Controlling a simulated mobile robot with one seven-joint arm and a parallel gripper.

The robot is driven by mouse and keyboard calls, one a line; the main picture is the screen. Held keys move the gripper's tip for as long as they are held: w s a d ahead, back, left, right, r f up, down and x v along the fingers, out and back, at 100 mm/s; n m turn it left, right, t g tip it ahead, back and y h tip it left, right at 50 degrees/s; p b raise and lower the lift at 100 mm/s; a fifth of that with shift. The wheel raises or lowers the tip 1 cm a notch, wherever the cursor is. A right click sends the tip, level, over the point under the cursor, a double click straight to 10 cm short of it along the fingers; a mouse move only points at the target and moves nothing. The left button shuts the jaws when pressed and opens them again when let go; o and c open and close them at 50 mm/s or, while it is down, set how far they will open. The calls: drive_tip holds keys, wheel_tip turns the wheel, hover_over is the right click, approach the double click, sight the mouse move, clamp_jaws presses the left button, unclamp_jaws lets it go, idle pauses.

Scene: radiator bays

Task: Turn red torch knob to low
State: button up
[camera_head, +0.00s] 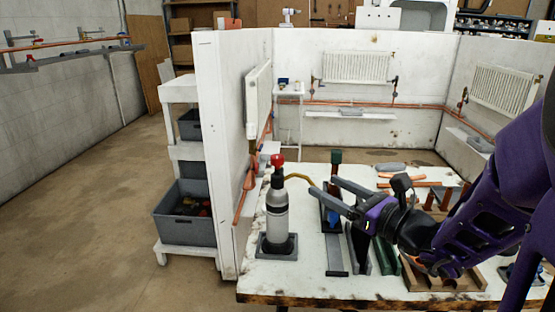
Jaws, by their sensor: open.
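The torch (277,214) stands upright at the left end of the workbench, a pale grey bottle with a dark upper part in a grey square holder (277,251). Its red knob (277,159) sits at the top. A thin brass-coloured tube (300,178) curves out to the right from the torch head. I cannot read the knob's setting from here. My gripper (323,186) is to the right of the torch, with its two fingers spread and pointing left. It is open, looks empty and is apart from the knob.
The white bench (310,283) holds another upright tool with a dark green top (336,157), dark tools under my gripper, a wooden rack (443,280) and copper pipe pieces (415,184). A white partition (220,150) stands close behind the torch on the left. Open floor lies further left.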

sight(282, 163)
drive_tip(key=x, duration=1.6)
drive_tip(key=shift+w+a+b, duration=0.2)
drive_tip(key=shift+a+b, duration=0.1)
drive_tip(key=shift+b, duration=0.05)
clamp_jaws()
